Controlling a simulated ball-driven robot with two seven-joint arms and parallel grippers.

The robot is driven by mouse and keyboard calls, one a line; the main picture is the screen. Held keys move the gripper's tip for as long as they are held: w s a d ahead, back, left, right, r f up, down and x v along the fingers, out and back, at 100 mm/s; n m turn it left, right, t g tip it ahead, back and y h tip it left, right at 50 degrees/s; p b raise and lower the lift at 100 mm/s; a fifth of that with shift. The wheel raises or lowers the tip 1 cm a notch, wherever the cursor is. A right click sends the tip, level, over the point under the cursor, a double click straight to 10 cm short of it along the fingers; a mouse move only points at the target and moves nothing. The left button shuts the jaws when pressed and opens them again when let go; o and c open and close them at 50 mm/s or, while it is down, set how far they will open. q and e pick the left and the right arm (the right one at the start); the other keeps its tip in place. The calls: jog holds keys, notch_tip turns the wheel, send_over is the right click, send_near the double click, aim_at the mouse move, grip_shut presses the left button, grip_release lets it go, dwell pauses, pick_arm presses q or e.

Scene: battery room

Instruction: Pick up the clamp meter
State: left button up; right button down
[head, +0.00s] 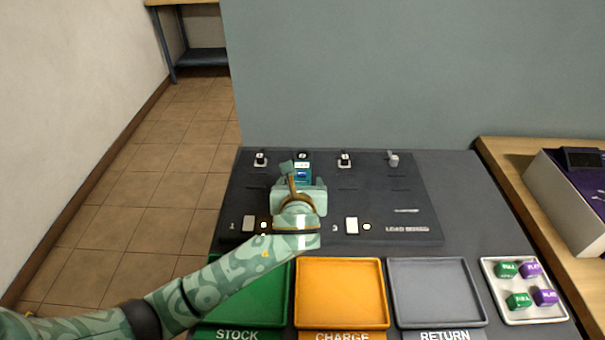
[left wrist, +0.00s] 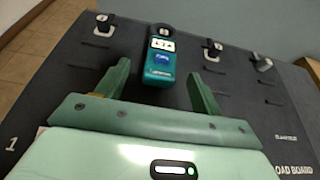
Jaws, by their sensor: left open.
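The clamp meter (left wrist: 160,58) is a teal and dark handheld device with a small display and a blue dial. It lies on the dark load board (left wrist: 50,85), just beyond and between my left gripper's fingers in the left wrist view. In the head view the clamp meter (head: 302,171) shows only in part, past my left gripper (head: 298,183), which covers its lower end. My left gripper (left wrist: 158,85) is open, its two green fingers apart and not seen touching the meter. My right gripper is in neither view.
Several small posts stand along the load board's far edge, one (head: 345,159) right of the meter. Green, orange (head: 340,292) and grey (head: 430,291) trays lie in front. A white tray (head: 488,284) of green and purple blocks is at right. A grey wall (head: 400,75) rises behind.

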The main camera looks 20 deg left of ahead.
aim_at(302, 173)
pick_arm(q)
jog(key=b+x, duration=0.2)
jog(key=x, duration=0.3)
jog(key=shift+w+r+b, duration=0.15)
jog(key=shift+w+b, duration=0.1)
jog(key=shift+b, duration=0.05)
jog(key=shift+s+r, duration=0.1)
jog(key=shift+r, duration=0.05)
jog(key=c, duration=1.3)
